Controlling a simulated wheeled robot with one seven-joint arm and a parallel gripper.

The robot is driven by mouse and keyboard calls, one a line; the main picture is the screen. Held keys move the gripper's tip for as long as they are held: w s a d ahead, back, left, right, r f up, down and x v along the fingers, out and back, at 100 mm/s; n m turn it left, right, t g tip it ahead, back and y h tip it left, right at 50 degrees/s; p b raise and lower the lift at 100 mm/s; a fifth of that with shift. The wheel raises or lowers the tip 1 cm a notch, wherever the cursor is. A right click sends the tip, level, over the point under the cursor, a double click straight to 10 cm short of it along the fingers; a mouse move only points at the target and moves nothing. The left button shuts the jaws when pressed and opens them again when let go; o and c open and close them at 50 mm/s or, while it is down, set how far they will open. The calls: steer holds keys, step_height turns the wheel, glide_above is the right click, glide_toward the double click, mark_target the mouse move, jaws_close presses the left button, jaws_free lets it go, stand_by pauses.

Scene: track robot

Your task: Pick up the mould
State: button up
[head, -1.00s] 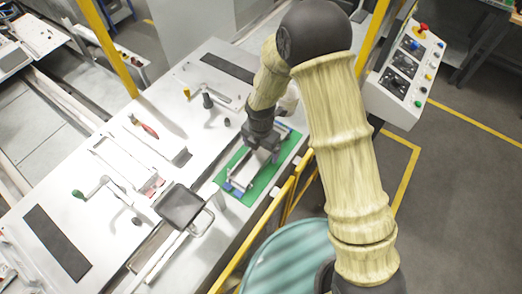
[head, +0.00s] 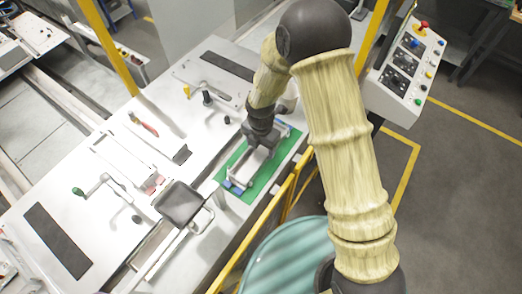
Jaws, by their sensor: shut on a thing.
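The mould (head: 246,167) is a pale grey, narrow frame with light blue parts near its lower end. It is at the green mat (head: 262,186) on the right side of the white table. My gripper (head: 264,143) points down over the mould's upper middle and is shut on it. The dark gripper body hides part of the mould and the exact contact. I cannot tell whether the mould touches the mat or is slightly above it.
A yellow rail (head: 286,200) runs along the table's right edge, close to the mat. A black square pad with a handle (head: 180,205) lies to the lower left. A crank with a green knob (head: 100,186) is farther left. A control panel (head: 406,70) stands at the right.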

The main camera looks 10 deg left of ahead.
mark_target(261, 151)
steer(key=shift+w+r, duration=0.1)
steer(key=shift+r, duration=0.05)
steer(key=shift+r, duration=0.4)
step_height(261, 151, up, 9)
steer(key=b, duration=0.3)
stand_by(1.6)
